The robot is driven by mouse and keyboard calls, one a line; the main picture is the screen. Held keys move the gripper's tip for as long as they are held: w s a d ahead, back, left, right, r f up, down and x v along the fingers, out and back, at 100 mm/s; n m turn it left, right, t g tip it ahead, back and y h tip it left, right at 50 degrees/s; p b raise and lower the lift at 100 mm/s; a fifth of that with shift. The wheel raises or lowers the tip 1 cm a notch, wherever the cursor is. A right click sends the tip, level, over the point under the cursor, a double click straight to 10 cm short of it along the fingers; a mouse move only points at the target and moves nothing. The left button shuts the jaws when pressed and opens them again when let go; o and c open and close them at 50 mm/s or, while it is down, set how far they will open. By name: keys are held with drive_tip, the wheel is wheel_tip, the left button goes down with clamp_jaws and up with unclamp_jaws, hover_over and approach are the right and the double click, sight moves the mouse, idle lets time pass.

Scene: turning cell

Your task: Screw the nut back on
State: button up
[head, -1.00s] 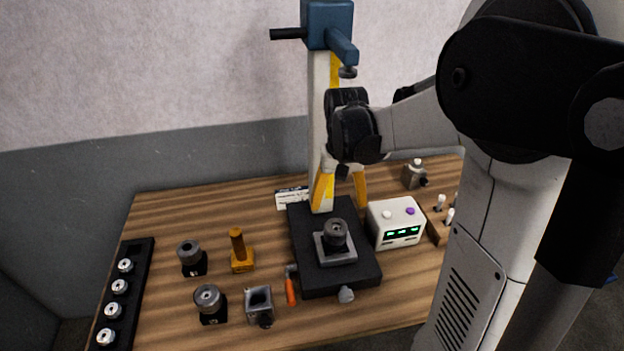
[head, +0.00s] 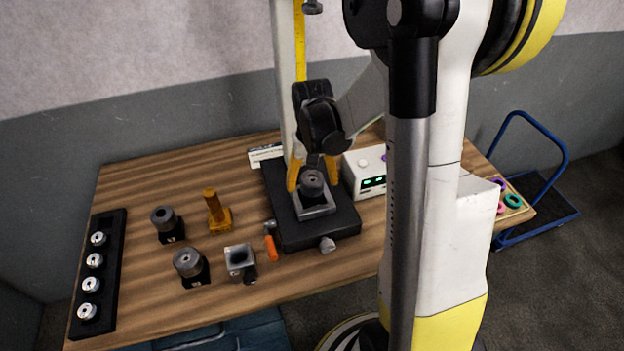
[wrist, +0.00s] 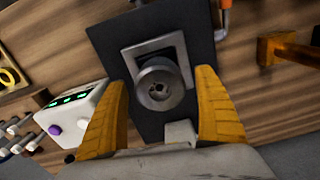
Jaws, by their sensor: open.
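A dark grey round part with a hole in its top (head: 312,181) sits upright in a square grey holder (head: 318,211) on the black base plate (head: 345,222) of the press. In the wrist view the round part (wrist: 157,88) shows from above, with the holder (wrist: 177,50) behind it. I cannot tell whether this part is the nut, and no thread shows. My gripper (head: 311,184) is over the base plate, its yellow fingers open on either side of the round part. In the wrist view the fingers (wrist: 165,80) stand apart with visible gaps to it.
A white box with green displays (head: 368,181) stands close right of the base. An orange-handled tool (head: 271,247), a grey hollow block (head: 240,259), an orange post (head: 215,210), two dark cylinders (head: 189,263) (head: 165,220) and a black rack (head: 113,260) of silver pieces stand left.

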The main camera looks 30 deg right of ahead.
drive_tip(key=c, duration=1.4)
drive_tip(key=m+b, duration=0.1)
drive_tip(key=m, duration=0.3)
drive_tip(key=shift+m, duration=0.3)
drive_tip(key=m, duration=0.3)
drive_tip(key=shift+m, duration=0.8)
drive_tip(key=m+b, duration=0.1)
drive_tip(key=m, duration=0.4)
drive_tip(key=shift+m, duration=0.4)
drive_tip(key=m, duration=0.3)
drive_tip(key=shift+b, duration=0.35)
drive_tip(key=shift+m, duration=0.4)
